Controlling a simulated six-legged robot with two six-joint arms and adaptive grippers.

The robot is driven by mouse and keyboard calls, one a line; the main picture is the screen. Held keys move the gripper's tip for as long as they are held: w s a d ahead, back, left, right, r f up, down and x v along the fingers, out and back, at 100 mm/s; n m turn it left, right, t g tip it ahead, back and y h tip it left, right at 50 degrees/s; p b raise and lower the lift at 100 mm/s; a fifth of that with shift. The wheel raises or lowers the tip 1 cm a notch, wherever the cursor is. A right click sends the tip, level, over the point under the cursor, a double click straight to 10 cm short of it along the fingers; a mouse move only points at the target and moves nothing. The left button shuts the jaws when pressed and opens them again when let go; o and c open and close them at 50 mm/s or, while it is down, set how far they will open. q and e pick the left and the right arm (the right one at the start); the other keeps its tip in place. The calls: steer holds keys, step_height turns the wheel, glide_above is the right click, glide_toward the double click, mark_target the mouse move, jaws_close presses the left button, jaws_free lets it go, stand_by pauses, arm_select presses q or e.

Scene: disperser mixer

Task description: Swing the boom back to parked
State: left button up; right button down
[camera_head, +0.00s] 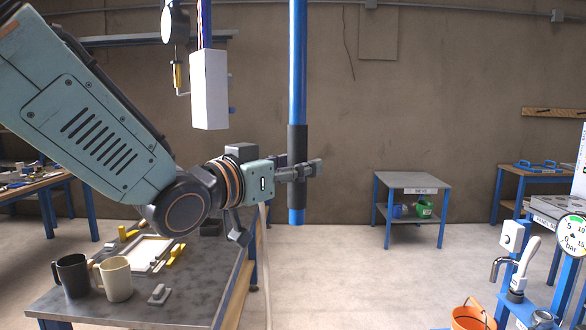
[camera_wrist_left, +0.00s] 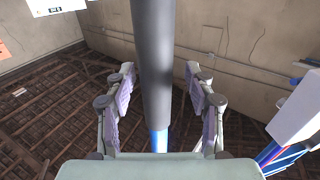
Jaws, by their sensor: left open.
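A blue upright pole (camera_head: 297,70), which may be part of the boom, comes down from the top of the head view. Its lower part has a dark grip sleeve (camera_head: 297,145), and a short blue end shows below. My left gripper (camera_head: 312,168) is level with the sleeve. In the left wrist view, the sleeve (camera_wrist_left: 153,60) runs between the open fingers (camera_wrist_left: 160,85), with a gap visible on each side. The pole's upper end is out of view. My right gripper is not in view.
A white box (camera_head: 209,90) hangs left of the pole, above my forearm. Below my arm, a workbench (camera_head: 190,285) holds a black mug (camera_head: 72,275), a cream mug (camera_head: 114,278) and a tray. A small table (camera_head: 412,181) stands behind right. Open floor lies between.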

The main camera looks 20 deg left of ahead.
arm_select(q)
steer(key=shift+w+a+f, duration=0.15)
steer(key=shift+w, duration=0.25)
steer(key=shift+c, duration=0.8)
steer(key=shift+d, duration=0.7)
steer(key=c, duration=0.3)
steer(key=shift+s, duration=0.2)
steer(key=shift+c, duration=0.8)
steer(key=shift+a, duration=0.45)
steer(key=shift+c, duration=1.4)
steer(key=shift+s, duration=0.1)
steer(key=shift+c, duration=0.8)
steer(key=shift+d, duration=0.1)
jaws_close()
steer(key=shift+w+d, duration=0.15)
steer(key=shift+w, duration=0.05)
